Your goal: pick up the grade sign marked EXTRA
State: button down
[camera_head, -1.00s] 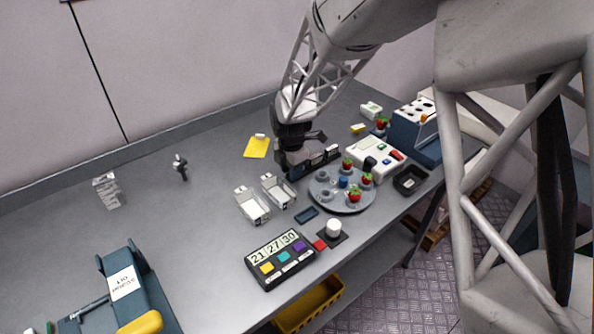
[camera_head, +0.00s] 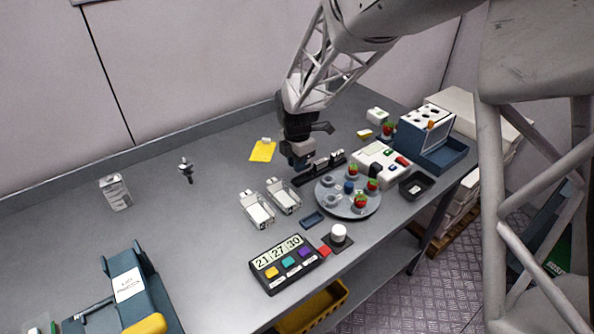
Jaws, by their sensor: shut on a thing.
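A dark, narrow sign rack (camera_head: 318,169) stands on the grey table behind the round plate, with small pale signs (camera_head: 322,163) in a row. My gripper (camera_head: 301,163) is at the rack's left end, just above it, with its fingers pointing down. It is shut on a small grade sign, which is mostly hidden by the dark fingers. The lettering on the signs is too small to read, so I cannot tell which one is marked EXTRA.
The round grey plate (camera_head: 340,207) with several strawberries stands in front of the rack. A white button box (camera_head: 381,160) and a blue-and-white machine (camera_head: 424,128) stand right. The table's left-middle is mostly clear.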

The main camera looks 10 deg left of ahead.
jog(key=shift+r, duration=2.75)
